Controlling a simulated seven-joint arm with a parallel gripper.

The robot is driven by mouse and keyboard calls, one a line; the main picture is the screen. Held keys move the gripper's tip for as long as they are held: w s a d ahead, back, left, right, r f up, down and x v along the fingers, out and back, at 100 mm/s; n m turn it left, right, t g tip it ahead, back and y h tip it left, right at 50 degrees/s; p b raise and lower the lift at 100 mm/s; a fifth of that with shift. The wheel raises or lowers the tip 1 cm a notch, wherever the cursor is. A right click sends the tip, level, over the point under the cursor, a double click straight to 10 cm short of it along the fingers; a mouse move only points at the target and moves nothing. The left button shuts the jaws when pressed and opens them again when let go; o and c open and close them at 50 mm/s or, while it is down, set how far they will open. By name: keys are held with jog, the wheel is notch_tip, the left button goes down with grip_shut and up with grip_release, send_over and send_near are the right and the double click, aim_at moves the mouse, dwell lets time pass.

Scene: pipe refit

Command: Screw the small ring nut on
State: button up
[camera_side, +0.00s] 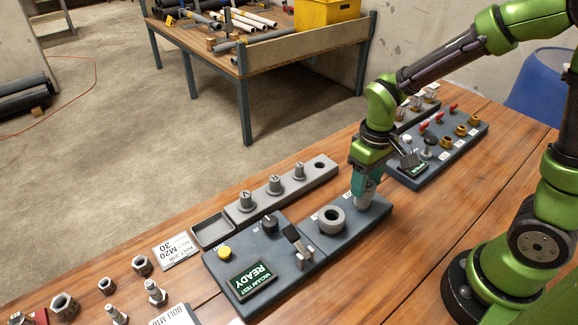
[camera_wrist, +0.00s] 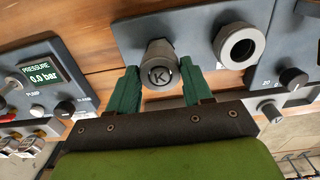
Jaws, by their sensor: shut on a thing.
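A round grey piece marked K (camera_wrist: 160,72) stands between the fingers of my gripper (camera_wrist: 160,86) in the wrist view, over the dark fixture plate (camera_wrist: 190,18). The fingers touch it from both sides. In the side view my gripper (camera_side: 364,200) points down at the right part of this plate, and the piece is mostly hidden by the fingers. I cannot tell how deep it sits or whether it is threaded on. A thicker grey ring with an open bore (camera_side: 331,219) stands beside it on the same plate; it also shows in the wrist view (camera_wrist: 239,46).
A grey rack (camera_side: 320,182) behind the plate holds several lettered grey pieces and has one empty hole. A test panel (camera_side: 258,282) reading READY adjoins the plate on the left. Another panel with red-handled valves (camera_side: 436,143) stands to the right. Loose nuts and bolts (camera_side: 65,306) lie front left.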

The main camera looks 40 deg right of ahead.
jog(key=shift+f, duration=1.2)
dwell(1.3)
jog(key=m, duration=0.5)
jog(key=shift+m, duration=0.5)
jog(key=m, duration=0.4)
jog(key=shift+m, duration=1)
